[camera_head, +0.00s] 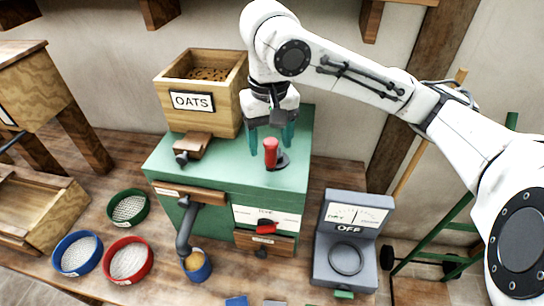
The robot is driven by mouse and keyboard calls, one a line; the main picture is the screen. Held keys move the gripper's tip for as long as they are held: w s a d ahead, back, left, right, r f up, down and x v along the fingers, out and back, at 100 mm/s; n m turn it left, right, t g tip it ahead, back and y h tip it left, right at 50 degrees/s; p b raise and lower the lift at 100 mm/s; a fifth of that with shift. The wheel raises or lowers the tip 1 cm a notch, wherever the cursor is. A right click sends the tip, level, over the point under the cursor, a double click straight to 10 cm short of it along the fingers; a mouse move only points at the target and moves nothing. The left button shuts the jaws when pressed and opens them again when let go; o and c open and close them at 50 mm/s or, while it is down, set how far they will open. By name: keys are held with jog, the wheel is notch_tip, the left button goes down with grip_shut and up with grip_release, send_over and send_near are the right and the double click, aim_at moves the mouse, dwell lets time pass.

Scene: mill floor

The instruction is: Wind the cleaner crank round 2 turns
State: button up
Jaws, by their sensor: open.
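The cleaner crank stands on the flat top of the green cleaner (165,160). Its upright red handle (271,153) rises from a short dark crank arm (283,162). My gripper (271,150) points down over the cleaner top, with its two teal fingers apart. In the picture the red handle shows between the fingertips, with a gap on each side. I cannot tell whether the fingers are level with the handle or a little behind it. Nothing is held.
A wooden OATS hopper (203,101) stands on the cleaner, left of my gripper. A grey scale (345,255) reading OFF stands to the right. A blue cup (200,272) sits under the spout. Green (145,213), blue (63,266) and red (149,266) rimmed sieves lie left.

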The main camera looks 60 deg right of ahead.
jog(key=shift+r, duration=4.25)
